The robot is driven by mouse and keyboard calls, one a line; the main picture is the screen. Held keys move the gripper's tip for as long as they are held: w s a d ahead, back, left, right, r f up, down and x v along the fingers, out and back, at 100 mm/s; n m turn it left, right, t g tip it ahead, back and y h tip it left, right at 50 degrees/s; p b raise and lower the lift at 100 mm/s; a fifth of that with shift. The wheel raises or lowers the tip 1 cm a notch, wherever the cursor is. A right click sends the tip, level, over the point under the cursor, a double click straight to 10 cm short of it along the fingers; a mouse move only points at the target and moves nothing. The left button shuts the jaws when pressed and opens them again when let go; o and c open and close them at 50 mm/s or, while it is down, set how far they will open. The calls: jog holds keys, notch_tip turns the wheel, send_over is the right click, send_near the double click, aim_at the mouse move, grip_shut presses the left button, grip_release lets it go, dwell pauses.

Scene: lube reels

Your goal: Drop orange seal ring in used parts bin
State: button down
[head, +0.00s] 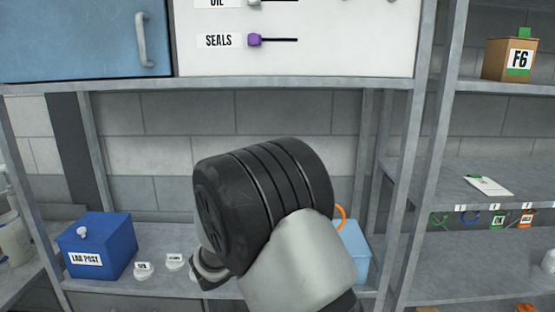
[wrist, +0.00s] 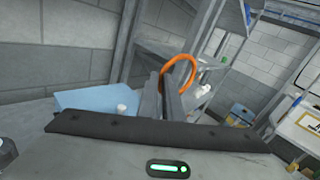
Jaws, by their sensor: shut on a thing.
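My gripper (wrist: 164,88) is shut on the orange seal ring (wrist: 178,57), which stands up from between the fingers in the wrist view. In the head view only an arc of the ring (head: 343,212) shows past my arm, and my fingers are hidden. A light blue box (head: 354,254) stands behind and to the right of my arm, its label not in sight. It also shows in the wrist view (wrist: 88,97), left of the fingers. The ring appears above the box in the head view. I cannot tell whether this box is the used parts bin.
A dark blue box labelled "LAB POST" (head: 97,246) stands on the left of the bench, with small white labelled pieces (head: 143,269) beside it. The right shelf edge carries coloured rings and tags (head: 470,217). A metal post (head: 410,200) rises right of the light blue box.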

jog(key=s+d+f, duration=0.3)
jog(key=s+f, duration=0.1)
jog(key=f, duration=0.4)
jog(key=s+d+f, duration=0.4)
jog(key=s+f, duration=0.1)
jog(key=f, duration=0.3)
jog(key=shift+d+g, duration=0.3)
jog(key=shift+f, duration=0.1)
